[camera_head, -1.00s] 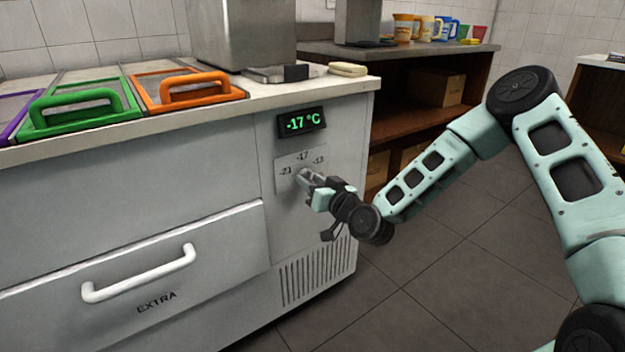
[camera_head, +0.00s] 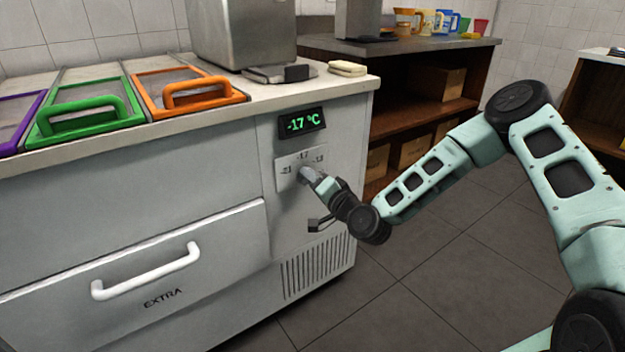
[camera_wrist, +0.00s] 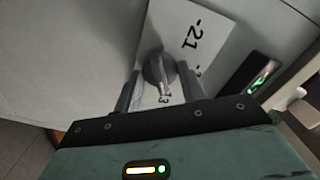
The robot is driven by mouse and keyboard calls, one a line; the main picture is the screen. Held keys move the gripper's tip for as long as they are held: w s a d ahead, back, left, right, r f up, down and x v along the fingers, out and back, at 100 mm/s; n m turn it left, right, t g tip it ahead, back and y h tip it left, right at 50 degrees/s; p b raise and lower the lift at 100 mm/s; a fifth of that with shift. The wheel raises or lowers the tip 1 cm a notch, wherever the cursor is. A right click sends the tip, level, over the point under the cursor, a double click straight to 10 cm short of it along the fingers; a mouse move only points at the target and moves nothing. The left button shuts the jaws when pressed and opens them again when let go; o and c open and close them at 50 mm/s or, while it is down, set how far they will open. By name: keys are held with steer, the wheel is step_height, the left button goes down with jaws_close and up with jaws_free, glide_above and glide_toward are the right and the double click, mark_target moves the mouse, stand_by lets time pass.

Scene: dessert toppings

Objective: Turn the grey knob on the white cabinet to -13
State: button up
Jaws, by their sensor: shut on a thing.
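The white cabinet (camera_head: 180,225) has a grey knob (camera_wrist: 155,66) on a pale dial plate (camera_head: 284,166) marked -21, -17 and -13. The green display (camera_head: 302,122) above the plate reads -17 °C. My gripper (camera_head: 309,175) reaches the knob from the right in the head view and mostly hides it. In the wrist view my gripper (camera_wrist: 159,84) has one finger on each side of the knob and is shut on it. The -21 mark is clear there, while the -17 and -13 marks are partly covered. I cannot tell exactly which mark the knob points to.
A drawer with a white handle (camera_head: 146,271) is left of the dial. Green (camera_head: 85,113) and orange (camera_head: 190,94) handled lids and a sponge (camera_head: 347,68) are on top. A brown shelf (camera_head: 425,108) stands behind my arm. The floor on the right is clear.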

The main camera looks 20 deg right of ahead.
steer(key=shift+m, duration=0.3)
steer(key=o, duration=1)
steer(key=p+v, duration=0.2)
steer(key=v, duration=1.5)
steer(key=shift+s, duration=0.2)
